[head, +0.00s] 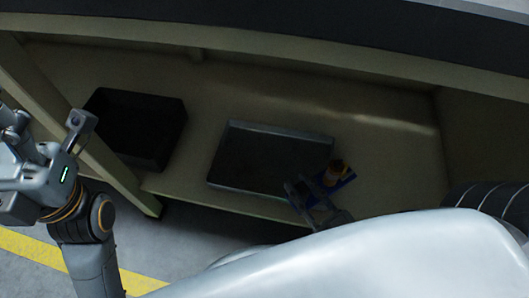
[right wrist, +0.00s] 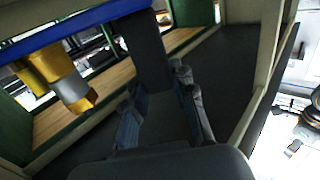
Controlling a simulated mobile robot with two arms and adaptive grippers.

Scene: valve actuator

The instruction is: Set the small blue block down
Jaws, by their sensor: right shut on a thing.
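A small blue block (head: 341,181) with a yellow-brown cylinder on it shows in the head view at the right end of a grey flat tray. In the right wrist view the blue block (right wrist: 85,28) is a long blue edge at upper left, with the yellow cylinder (right wrist: 58,76) sticking out of it. My right gripper (head: 305,192) is at the block's left side. In the right wrist view my right gripper (right wrist: 157,82) is shut around a dark part that runs up to the blue edge. My left arm (head: 75,165) is at the left; its fingers are unclear.
The grey tray (head: 265,150) lies on a beige shelf (head: 385,180). A black open bin (head: 137,125) stands to its left. A beige post (head: 85,140) rises at the shelf's left front.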

